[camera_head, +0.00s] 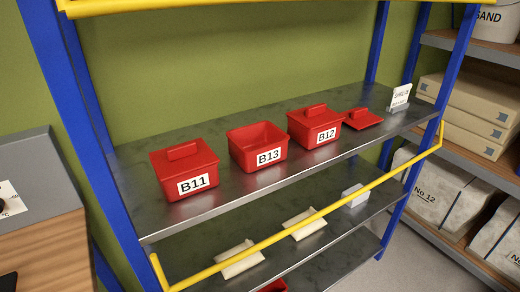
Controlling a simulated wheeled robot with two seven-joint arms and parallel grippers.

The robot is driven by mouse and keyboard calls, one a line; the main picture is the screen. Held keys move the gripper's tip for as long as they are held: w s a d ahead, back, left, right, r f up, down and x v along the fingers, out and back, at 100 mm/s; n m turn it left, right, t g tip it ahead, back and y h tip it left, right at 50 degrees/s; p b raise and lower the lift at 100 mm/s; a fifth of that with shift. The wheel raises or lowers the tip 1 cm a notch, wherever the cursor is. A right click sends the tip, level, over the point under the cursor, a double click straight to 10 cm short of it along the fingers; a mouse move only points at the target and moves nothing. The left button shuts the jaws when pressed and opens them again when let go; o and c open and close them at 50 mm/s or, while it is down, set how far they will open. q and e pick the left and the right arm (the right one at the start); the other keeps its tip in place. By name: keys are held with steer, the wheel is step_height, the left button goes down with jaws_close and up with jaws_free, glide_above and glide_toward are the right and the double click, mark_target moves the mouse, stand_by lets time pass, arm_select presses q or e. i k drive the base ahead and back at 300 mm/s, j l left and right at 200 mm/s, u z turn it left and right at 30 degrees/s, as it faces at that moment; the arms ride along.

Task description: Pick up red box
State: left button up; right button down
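Three red boxes stand in a row on the grey metal shelf (220,197). The box labelled B11 (170,178) is at the left with its lid on. The box labelled B13 (240,152) is in the middle, open at the top and seemingly empty. The box labelled B12 (301,130) is at the right with its lid on. A loose red lid (362,119) lies flat on the shelf just right of B12. Neither of my grippers shows in this view.
A yellow bar (310,220) crosses in front of the shelf, between blue posts (82,130). A white sign (399,97) stands at the shelf's right end. Bags and cartons fill the right rack.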

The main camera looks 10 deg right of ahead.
mark_target(256, 147)
steer(key=l+z, duration=0.2)
steer(key=l, duration=0.2)
steer(key=i+l+z, duration=0.2)
steer(key=l, duration=0.15)
steer(key=l+z, duration=0.15)
steer(key=l, duration=0.25)
steer(key=i+l+z, duration=0.2)
steer(key=l, duration=0.15)
steer(key=k+u, duration=0.1)
steer(key=u, duration=1.15)
steer(key=i+l, duration=0.15)
steer(key=l, duration=0.2)
steer(key=i+l+u, duration=0.15)
steer(key=i+l, duration=0.15)
steer(key=l, duration=0.35)
steer(key=i+l+u, duration=0.1)
steer(key=l, duration=0.25)
steer(key=i+l+u, duration=0.1)
steer(key=l, duration=0.3)
steer(key=i+l, duration=0.2)
steer(key=l, duration=0.15)
